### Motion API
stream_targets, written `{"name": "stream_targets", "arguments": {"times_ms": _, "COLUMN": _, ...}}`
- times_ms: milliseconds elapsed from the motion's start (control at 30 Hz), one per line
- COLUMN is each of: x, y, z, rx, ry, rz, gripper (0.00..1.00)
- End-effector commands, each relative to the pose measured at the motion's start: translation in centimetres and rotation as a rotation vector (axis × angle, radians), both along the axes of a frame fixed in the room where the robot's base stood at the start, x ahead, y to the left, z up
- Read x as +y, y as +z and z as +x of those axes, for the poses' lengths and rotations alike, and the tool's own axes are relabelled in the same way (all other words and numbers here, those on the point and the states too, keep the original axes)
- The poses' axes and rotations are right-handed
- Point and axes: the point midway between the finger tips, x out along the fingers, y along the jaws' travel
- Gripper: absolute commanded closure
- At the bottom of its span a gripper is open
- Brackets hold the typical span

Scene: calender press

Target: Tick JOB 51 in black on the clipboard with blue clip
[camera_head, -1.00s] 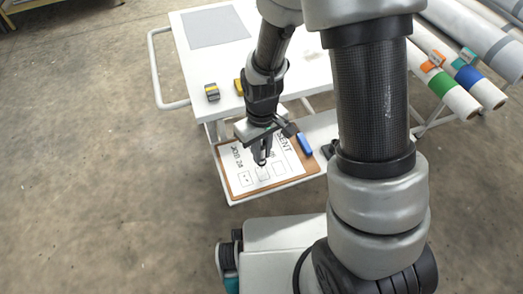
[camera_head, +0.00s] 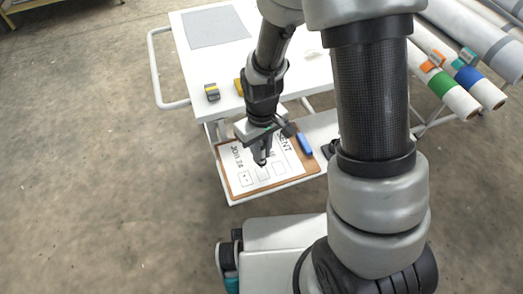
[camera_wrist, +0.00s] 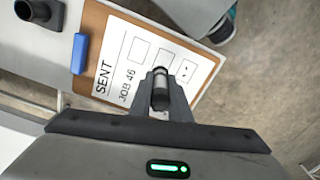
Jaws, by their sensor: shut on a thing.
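The brown clipboard with blue clip (camera_head: 305,144) lies on the lower shelf of the white cart. Its white sheet reads SENT and JOB 46 in the wrist view (camera_wrist: 115,60); I cannot read a JOB 51 line. The sheet has a row of boxes, and the end one (camera_wrist: 185,71) holds small dark marks. My gripper (camera_head: 262,158) is over the sheet, shut on a grey and black marker (camera_wrist: 160,92). The marker's tip is hidden, so I cannot tell whether it touches the paper. My gripper hides part of the sheet's text.
A dark round object (camera_wrist: 35,12) is beside the clipboard. Rolls (camera_head: 455,95) lie at right. Floor at left is clear.

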Motion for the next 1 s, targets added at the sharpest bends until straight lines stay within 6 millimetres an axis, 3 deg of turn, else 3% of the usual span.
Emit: {"name": "stream_targets", "arguments": {"times_ms": 1000, "x": 0.0, "y": -1.2, "z": 0.0, "rx": 0.0, "ry": 0.0, "rz": 0.0, "gripper": 1.0}}
